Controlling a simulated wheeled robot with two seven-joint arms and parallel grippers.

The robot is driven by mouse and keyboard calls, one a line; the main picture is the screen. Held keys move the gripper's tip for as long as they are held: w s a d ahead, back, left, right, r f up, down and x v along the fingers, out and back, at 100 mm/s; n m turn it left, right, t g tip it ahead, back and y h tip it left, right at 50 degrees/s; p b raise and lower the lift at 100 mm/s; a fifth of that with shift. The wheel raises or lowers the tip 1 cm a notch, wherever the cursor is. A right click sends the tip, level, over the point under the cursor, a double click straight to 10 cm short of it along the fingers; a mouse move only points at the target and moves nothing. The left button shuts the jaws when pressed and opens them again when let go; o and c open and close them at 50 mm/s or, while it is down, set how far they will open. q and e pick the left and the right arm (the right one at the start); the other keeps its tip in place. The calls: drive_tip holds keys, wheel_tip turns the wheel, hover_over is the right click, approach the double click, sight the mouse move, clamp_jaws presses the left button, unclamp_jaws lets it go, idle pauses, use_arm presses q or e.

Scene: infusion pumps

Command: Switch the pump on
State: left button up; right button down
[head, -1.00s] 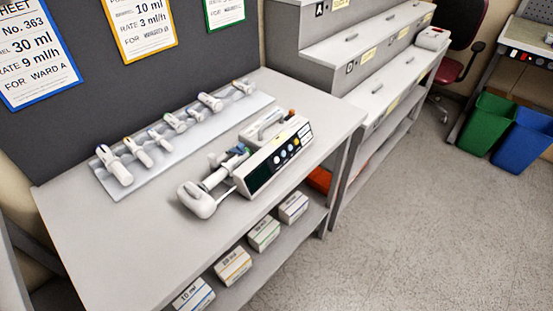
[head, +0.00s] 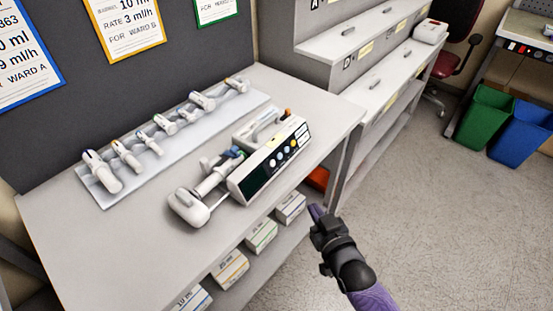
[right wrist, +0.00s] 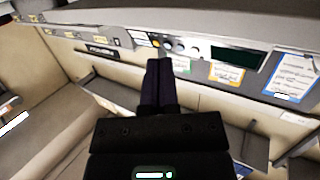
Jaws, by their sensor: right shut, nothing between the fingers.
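The pump (head: 252,180) lies on the table with a dark screen and a row of round coloured buttons (head: 284,155) on its front face. The screen looks dark in both views; it also shows in the right wrist view (right wrist: 238,58). A syringe (head: 215,178) lies along the pump's left part, beside a white end block (head: 187,207). My right gripper (head: 316,211) is shut and empty, in front of the table's edge and apart from the pump. In the right wrist view its closed fingers (right wrist: 159,68) appear just below the button row. My left gripper is out of view.
A rack (head: 225,108) with several syringes stands behind the pump. Boxes (head: 262,235) sit on the lower shelf. A stepped grey unit (head: 345,55) stands to the right, with green (head: 483,122) and blue (head: 523,133) bins beyond. The table's front left is clear.

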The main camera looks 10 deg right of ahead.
sight(272, 163)
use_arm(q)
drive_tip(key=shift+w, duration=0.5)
use_arm(e)
wheel_tip(272, 163, up, 9)
drive_tip(key=w+t, duration=0.3)
drive_tip(key=shift+d, duration=0.15)
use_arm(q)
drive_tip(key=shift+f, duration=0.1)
use_arm(e)
drive_tip(key=shift+r, duration=0.1)
drive_tip(key=w+a+f+b, duration=0.1)
drive_tip(key=w+b, duration=0.1)
drive_tip(key=w+a+f+b, duration=0.1)
drive_tip(key=a+b, duration=0.1)
drive_tip(key=w+a+f+b, duration=0.1)
drive_tip(key=w+a+b, duration=0.1)
drive_tip(key=shift+w+f, duration=0.35)
drive_tip(key=shift+f, duration=0.05)
drive_tip(key=shift+w+a, duration=0.1)
drive_tip(key=shift+w, duration=0.05)
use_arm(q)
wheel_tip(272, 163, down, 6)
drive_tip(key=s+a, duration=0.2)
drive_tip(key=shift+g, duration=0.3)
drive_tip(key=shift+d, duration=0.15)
